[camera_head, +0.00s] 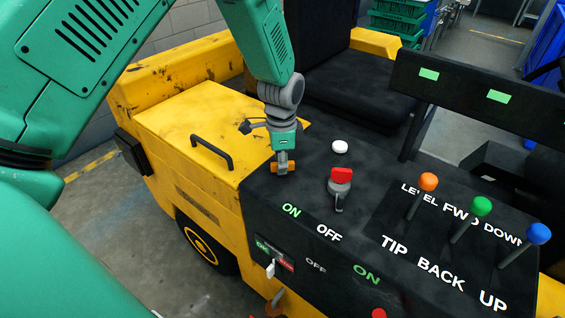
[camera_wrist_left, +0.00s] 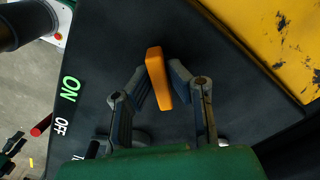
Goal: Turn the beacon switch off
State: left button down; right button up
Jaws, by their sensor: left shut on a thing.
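An orange switch handle (camera_head: 276,168), apparently the beacon switch, stands on the black control panel near the green ON label (camera_head: 291,210). My left gripper (camera_head: 283,165) comes down on it from above and is shut on it, hiding part of it. In the left wrist view the orange handle (camera_wrist_left: 158,78) stands between the two grey fingers (camera_wrist_left: 158,88), slightly tilted. A white OFF label (camera_head: 329,232) lies to the right of ON. My right gripper is not in view.
A red-topped switch (camera_head: 341,175) and a white button (camera_head: 340,147) stand right of the gripper. Orange (camera_head: 428,182), green (camera_head: 481,206) and blue (camera_head: 539,233) levers rise farther right. A black handle (camera_head: 212,152) is on the yellow cover at left.

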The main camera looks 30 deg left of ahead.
pick_arm(q)
jog(key=shift+w+d+r, duration=0.15)
jog(key=shift+w+r, duration=0.05)
jog(key=shift+w, duration=0.1)
jog(key=shift+r+n+p, duration=0.1)
jog(key=shift+n+p, duration=0.45)
jog(key=shift+n, duration=0.35)
jog(key=shift+w+n+p, duration=0.1)
jog(key=shift+n+p, duration=0.25)
jog(key=shift+n, duration=0.45)
jog(key=shift+n+p, duration=0.45)
jog(key=shift+n, duration=0.75)
jog(key=shift+n+p, duration=0.4)
jog(key=shift+n, duration=1)
jog(key=c, duration=1.7)
grip_release()
jog(key=shift+o, duration=0.7)
